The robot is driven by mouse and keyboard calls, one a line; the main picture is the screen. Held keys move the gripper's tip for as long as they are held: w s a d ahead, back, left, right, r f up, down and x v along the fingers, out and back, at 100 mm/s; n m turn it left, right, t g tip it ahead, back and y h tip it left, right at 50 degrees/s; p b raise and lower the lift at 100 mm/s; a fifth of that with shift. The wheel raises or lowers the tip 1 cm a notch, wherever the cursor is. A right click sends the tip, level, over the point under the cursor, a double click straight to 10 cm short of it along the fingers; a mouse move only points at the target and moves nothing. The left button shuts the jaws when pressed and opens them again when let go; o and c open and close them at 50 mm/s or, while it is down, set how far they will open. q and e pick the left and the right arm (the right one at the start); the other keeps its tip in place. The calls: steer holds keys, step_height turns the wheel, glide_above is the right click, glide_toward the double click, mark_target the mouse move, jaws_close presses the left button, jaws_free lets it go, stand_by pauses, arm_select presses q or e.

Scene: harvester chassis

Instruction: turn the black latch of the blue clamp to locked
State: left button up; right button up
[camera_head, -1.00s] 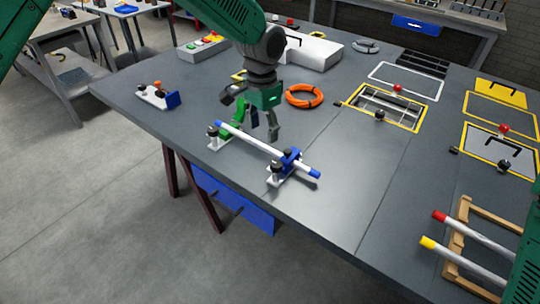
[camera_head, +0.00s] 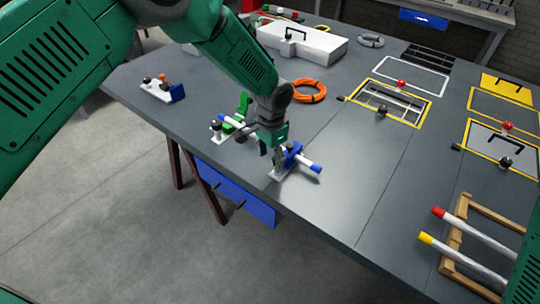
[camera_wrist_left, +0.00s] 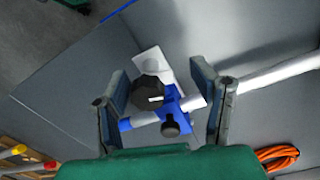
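The blue clamp (camera_head: 291,158) stands on a white plate near the front edge of the dark table and holds one end of a white rod with blue ends (camera_head: 313,168). My left gripper (camera_head: 275,153) points down over the clamp and partly hides it. In the left wrist view the gripper (camera_wrist_left: 163,108) is open, its two fingers apart on either side of the blue clamp (camera_wrist_left: 172,104). Between them show a dark faceted knob (camera_wrist_left: 148,91) and a smaller black knob (camera_wrist_left: 170,126). I cannot tell which is the latch or its exact setting. My right gripper is out of view.
A green clamp (camera_head: 241,112) holds the rod's other end. An orange cable coil (camera_head: 309,91) lies behind the gripper. A small block with knobs (camera_head: 160,90) is at left. Wooden racks with rods (camera_head: 462,232) are at lower right.

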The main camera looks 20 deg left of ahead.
mark_target(284, 157)
arm_select(q)
steer(key=d, duration=0.3)
steer(key=shift+w+d+r, duration=0.25)
steer(key=shift+r, duration=0.15)
steer(key=c, duration=1.1)
steer(key=shift+w+d, duration=0.1)
steer(key=shift+a+f, duration=0.15)
steer(key=shift+a, duration=0.05)
steer(key=shift+s+a, duration=0.2)
steer(key=shift+a, duration=0.6)
steer(key=shift+d+m, duration=0.45)
steer(key=shift+m, duration=0.65)
steer(key=m, duration=0.3)
steer(key=shift+s+a+f+m, duration=0.1)
steer(key=shift+a+m, duration=0.2)
steer(key=shift+a, duration=0.05)
steer(key=m, duration=0.2)
steer(key=shift+d+m+b, duration=0.15)
steer(key=shift+m+b, duration=0.15)
steer(key=shift+m, duration=0.1)
steer(key=m, duration=0.2)
steer(key=shift+m, duration=0.3)
steer(key=m, duration=0.4)
steer(key=shift+m, duration=1.3)
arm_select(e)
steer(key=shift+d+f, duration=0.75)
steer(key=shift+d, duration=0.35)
